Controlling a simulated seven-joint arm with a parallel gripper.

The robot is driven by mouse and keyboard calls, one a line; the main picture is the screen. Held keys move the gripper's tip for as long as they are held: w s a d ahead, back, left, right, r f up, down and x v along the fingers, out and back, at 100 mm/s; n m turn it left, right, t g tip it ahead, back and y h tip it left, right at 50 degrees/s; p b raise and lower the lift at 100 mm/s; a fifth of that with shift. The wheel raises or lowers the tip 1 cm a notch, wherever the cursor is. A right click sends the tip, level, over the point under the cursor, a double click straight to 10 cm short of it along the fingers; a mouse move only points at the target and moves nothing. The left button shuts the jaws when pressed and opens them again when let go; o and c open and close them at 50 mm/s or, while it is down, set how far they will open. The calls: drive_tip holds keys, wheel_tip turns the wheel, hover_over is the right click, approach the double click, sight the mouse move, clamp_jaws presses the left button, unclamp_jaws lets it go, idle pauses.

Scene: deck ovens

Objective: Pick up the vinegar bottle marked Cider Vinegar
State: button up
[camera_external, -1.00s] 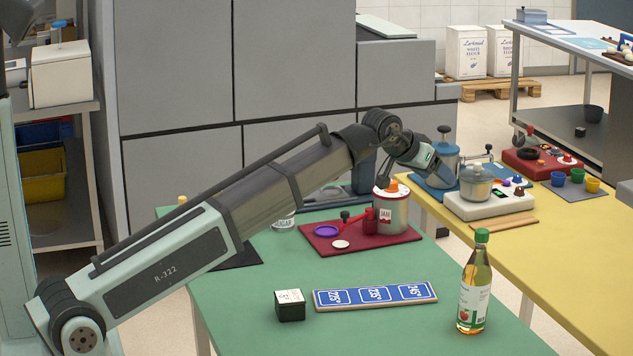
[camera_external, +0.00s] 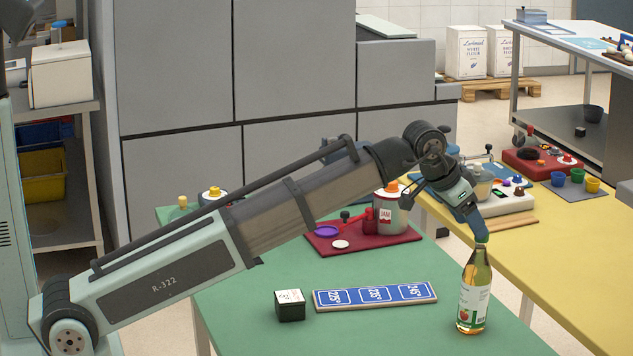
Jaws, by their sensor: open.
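The vinegar bottle (camera_external: 473,292) stands upright near the right edge of the green table (camera_external: 385,335). It holds amber liquid and has a white label with a red apple; the lettering is too small to read. My gripper (camera_external: 478,232) is at the top of the bottle, pointing down, and covers most of its green cap. The fingers are hard to make out, and I cannot tell whether they touch the cap. The bottle still rests on the table.
A blue panel with white markings (camera_external: 345,297) and a small black box (camera_external: 289,305) lie left of the bottle. A yellow table (camera_external: 560,240) with several items adjoins at right.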

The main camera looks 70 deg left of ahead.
sight(483, 250)
drive_tip(key=shift+a+x, duration=0.15)
drive_tip(key=shift+x, duration=2.25)
drive_tip(key=shift+a+x, duration=0.1)
drive_tip(key=shift+x, duration=2.25)
drive_tip(key=shift+c, duration=0.3)
drive_tip(key=shift+s, duration=0.1)
clamp_jaws()
